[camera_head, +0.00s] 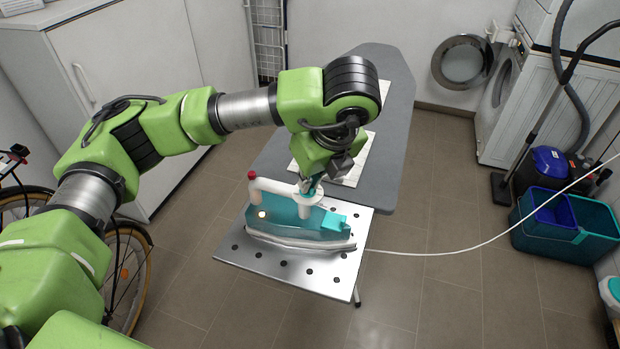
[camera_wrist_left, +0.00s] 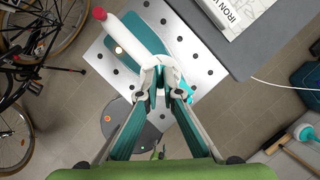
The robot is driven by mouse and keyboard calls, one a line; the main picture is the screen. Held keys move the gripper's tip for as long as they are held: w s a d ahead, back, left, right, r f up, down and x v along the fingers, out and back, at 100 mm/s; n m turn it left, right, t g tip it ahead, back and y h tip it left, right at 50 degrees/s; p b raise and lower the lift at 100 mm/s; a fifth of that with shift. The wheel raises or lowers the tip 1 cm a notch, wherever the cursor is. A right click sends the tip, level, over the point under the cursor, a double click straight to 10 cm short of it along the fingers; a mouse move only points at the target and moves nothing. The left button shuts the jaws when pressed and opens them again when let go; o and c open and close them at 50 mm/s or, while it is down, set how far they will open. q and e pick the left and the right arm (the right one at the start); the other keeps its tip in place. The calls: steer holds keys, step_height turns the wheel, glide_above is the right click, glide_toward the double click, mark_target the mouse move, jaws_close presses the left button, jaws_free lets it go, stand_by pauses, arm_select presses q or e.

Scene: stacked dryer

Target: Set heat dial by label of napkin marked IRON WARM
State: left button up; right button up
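The teal and white iron (camera_head: 290,225) rests on a perforated metal plate (camera_head: 290,267) at the end of the ironing board. Its white handle (camera_head: 275,186) carries a red knob, and a small lamp glows on its side. The white round heat dial (camera_wrist_left: 176,66) sits at the handle's end. My left gripper (camera_wrist_left: 164,72) is over the dial, its fingertips close together on its middle. The fingers hide most dial markings. The napkin (camera_head: 352,158) lies on the board, partly behind my arm; in the wrist view its label (camera_wrist_left: 233,12) reads "IRON", the rest cut off. My right gripper is not in view.
The grey ironing board (camera_head: 395,105) extends behind the iron. A white cord (camera_head: 470,247) runs right from the iron. A bicycle (camera_head: 125,265) stands at left, a washer with open door (camera_head: 465,62) at back right, and teal and blue buckets (camera_head: 570,232) at right.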

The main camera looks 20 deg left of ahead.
arm_select(q)
steer(key=o, duration=0.3)
steer(key=shift+o, duration=0.2)
steer(key=shift+r, duration=0.1)
steer(key=v, duration=1.2)
